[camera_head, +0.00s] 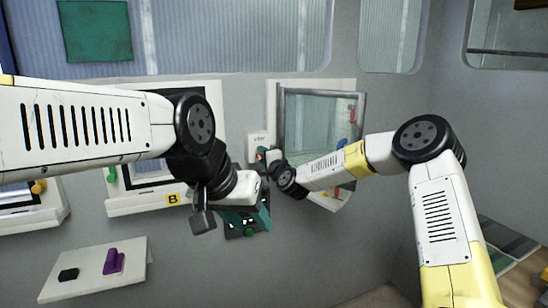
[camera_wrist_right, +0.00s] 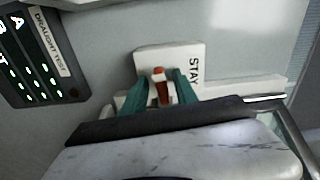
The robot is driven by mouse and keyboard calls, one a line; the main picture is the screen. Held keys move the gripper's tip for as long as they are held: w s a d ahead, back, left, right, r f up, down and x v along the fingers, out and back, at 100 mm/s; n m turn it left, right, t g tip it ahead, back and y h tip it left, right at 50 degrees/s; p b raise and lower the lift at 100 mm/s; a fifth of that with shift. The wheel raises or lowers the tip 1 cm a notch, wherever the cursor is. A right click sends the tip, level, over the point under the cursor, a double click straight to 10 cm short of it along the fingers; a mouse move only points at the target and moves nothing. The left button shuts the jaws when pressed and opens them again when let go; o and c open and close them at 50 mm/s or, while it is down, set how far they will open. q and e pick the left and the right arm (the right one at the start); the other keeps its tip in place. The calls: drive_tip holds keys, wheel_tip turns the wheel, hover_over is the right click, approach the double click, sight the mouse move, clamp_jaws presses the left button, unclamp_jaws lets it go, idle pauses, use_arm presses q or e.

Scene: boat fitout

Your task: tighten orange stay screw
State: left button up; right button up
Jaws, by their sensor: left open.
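The orange stay screw (camera_head: 261,154) sits on a small white plate (camera_head: 258,139) on the wall; the right wrist view shows the screw (camera_wrist_right: 161,86) against the plate lettered STAY (camera_wrist_right: 194,68). My right gripper (camera_head: 268,157) is at the screw. My left gripper (camera_head: 262,213) is lower, open, in front of a dark panel. Its fingers are partly hidden by its own wrist.
The dark draught test panel (camera_wrist_right: 42,60) has small lights. A framed hatch window (camera_head: 322,125) is just right of the plate. A white shelf (camera_head: 128,268) at lower left holds a purple piece (camera_head: 113,262) and a black block (camera_head: 68,274). The wall at lower middle is bare.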

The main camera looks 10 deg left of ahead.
drive_tip(key=shift+r, duration=0.1)
drive_tip(key=v, duration=0.7)
drive_tip(key=shift+s+d, duration=0.2)
drive_tip(key=shift+s, duration=0.15)
drive_tip(key=s+d+r+n+g+h, duration=0.3)
drive_tip(key=s+d+n+g+h, duration=0.15)
drive_tip(key=s+d, duration=0.95)
drive_tip(key=s+d+r+n+g+h, duration=0.25)
drive_tip(key=s+d+n, duration=0.35)
drive_tip(key=s+d, duration=0.75)
drive_tip(key=s+d+f+g, duration=0.1)
drive_tip(key=s+d, duration=0.4)
drive_tip(key=s, duration=0.5)
drive_tip(key=shift+s+f+g+h, duration=0.25)
drive_tip(key=shift+f+g+h, duration=0.05)
drive_tip(key=shift+g+h, duration=0.1)
